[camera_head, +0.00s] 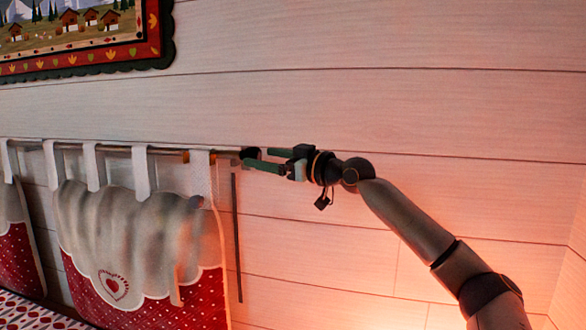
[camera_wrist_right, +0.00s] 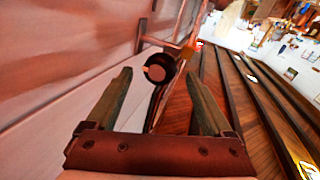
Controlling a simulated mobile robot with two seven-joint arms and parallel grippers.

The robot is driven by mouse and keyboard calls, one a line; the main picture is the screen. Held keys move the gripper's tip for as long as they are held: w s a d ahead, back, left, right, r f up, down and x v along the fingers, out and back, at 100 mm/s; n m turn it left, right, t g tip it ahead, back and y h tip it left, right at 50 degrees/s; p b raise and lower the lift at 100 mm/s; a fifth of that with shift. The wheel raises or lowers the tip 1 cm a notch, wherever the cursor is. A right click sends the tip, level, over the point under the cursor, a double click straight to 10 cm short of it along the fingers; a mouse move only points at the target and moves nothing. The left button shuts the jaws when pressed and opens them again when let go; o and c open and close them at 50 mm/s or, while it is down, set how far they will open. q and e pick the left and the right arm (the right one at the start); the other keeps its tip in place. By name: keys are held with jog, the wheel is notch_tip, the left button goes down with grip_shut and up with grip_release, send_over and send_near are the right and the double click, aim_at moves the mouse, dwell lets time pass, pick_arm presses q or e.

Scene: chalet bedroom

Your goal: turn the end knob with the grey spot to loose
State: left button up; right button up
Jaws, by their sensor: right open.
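The dark round end knob (camera_head: 251,153) sits at the right end of a thin rod (camera_head: 226,154) along the wall. In the right wrist view the knob (camera_wrist_right: 159,68) faces the camera and shows a light greyish spot on its end. My right gripper (camera_head: 258,157) comes from the right with its green fingers apart. In the wrist view the knob shows between the fingertips, with gaps on both sides, so no grip is visible. Whether the knob is fully between the fingers in depth is hard to tell. My left gripper is in neither view.
A white and red fabric hanging (camera_head: 138,235) with a heart hangs from the rod by white loops (camera_head: 141,172). A thin dark vertical strip (camera_head: 237,240) is below the knob. A framed picture (camera_head: 85,36) is at upper left.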

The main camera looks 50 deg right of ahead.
pick_arm(q)
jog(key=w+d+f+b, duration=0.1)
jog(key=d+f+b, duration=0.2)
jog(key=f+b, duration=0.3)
jog(key=b, duration=0.3)
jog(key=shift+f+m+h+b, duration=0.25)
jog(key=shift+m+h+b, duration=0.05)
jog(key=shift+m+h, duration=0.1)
pick_arm(e)
jog(key=s+d, duration=0.1)
jog(key=s, duration=0.9)
jog(key=shift+s+d+f, duration=0.15)
jog(key=shift+d+f, duration=0.05)
jog(key=shift+d, duration=0.05)
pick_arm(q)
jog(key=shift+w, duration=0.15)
